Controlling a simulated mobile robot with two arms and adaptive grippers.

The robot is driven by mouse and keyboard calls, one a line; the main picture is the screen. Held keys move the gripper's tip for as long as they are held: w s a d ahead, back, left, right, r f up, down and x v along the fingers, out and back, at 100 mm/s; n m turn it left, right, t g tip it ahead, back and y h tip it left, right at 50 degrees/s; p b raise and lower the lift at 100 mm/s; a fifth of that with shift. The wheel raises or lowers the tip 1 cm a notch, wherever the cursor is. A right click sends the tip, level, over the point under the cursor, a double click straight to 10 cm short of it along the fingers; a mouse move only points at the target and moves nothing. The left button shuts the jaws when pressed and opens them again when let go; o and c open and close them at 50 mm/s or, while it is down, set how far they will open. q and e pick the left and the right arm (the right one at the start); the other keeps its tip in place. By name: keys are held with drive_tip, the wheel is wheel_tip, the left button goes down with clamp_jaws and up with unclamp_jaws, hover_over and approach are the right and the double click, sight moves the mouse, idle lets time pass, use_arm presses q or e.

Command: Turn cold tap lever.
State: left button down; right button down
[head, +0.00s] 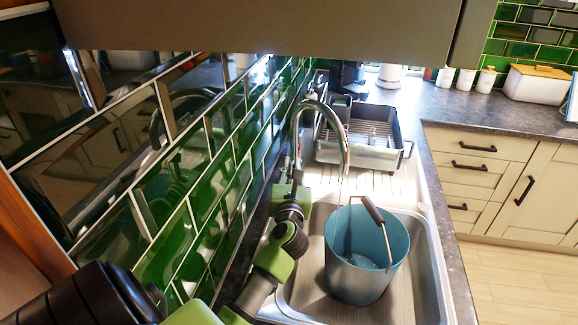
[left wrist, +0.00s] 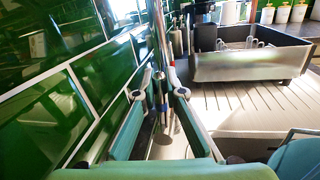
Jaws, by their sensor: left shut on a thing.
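The chrome tap (head: 345,135) stands at the back of the sink beside the green tiles, its curved spout over the bucket. A thin pale streak hangs below the spout, perhaps water. My left gripper (head: 295,180) reaches in from the lower left to the tap's base. In the left wrist view its two teal-padded fingers (left wrist: 160,82) are close together around a slim part of the tap (left wrist: 158,40), where the cold tap lever sits. The lever is mostly hidden by the fingers. Small red and blue marks show between them. My right gripper is out of view.
A blue bucket (head: 350,270) with a raised handle stands in the steel sink (head: 411,290). A grey dish rack (head: 372,152) is behind on the drainer. The tiled wall (head: 205,190) is close on the left, and a cabinet (head: 280,22) overhangs above.

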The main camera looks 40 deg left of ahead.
use_arm(q)
drive_tip(key=w+d+f+m+t+b, duration=0.1)
drive_tip(key=w+d+f+m+t, duration=0.1)
drive_tip(key=m, duration=0.9)
drive_tip(key=shift+w+d+f, duration=0.6)
drive_tip(key=shift+d+f, duration=0.5)
drive_tip(key=shift+d, duration=0.8)
drive_tip(key=shift+m, duration=0.3)
drive_tip(key=c, duration=2.1)
unclamp_jaws()
drive_tip(key=v, duration=1.2)
